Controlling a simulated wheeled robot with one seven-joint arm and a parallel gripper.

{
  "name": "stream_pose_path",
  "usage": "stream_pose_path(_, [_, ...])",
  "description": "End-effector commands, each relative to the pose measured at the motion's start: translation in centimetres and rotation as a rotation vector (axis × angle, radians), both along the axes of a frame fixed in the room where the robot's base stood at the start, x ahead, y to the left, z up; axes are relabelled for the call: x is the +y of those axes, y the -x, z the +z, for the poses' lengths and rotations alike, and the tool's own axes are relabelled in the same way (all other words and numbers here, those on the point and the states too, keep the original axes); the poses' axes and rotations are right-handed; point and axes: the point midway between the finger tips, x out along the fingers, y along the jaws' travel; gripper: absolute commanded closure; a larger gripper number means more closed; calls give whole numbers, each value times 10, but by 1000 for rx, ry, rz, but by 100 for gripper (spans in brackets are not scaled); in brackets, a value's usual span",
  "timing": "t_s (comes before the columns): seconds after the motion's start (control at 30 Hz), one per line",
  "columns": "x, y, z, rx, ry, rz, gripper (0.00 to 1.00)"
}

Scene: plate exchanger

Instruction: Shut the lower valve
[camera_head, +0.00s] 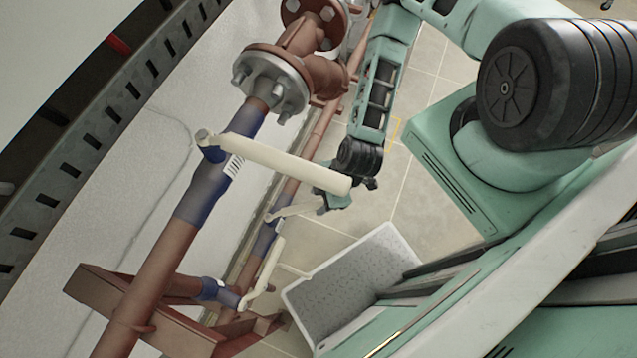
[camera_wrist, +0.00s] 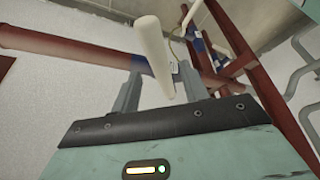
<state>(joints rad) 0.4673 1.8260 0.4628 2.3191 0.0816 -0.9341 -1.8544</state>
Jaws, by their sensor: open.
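Several cream lever handles sit on blue valve bodies along the brown pipes. The nearest, highest handle (camera_head: 270,162) reaches right from its blue valve body (camera_head: 208,185) on the large pipe. Lower in the head view are a middle handle (camera_head: 296,208) and the lowest handle (camera_head: 266,273), beside its blue body (camera_head: 222,293). I cannot tell which the task calls the lower valve. My gripper (camera_head: 328,197) is partly hidden behind the highest handle's free end. In the wrist view my gripper (camera_wrist: 158,78) is open, with a cream handle (camera_wrist: 153,50) showing between the fingers; contact is unclear.
A flanged brown pipe fitting (camera_head: 280,85) stands above the valves. A brown steel support (camera_head: 170,318) lies low on the left. A pale grey bin (camera_head: 350,285) stands on the tiled floor beneath my arm. A white wall (camera_head: 130,185) runs behind the pipes.

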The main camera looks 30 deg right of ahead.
Motion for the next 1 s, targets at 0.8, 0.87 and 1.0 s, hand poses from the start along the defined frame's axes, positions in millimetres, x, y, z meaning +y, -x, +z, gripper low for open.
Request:
stream_pose_path(0.8, [5,-2,-14,-1,0,0,100])
stream_pose_path(0.87, [5,-2,-14,0,1,-2,100])
stream_pose_path(1.0, [5,-1,-13,1,1,-14,100])
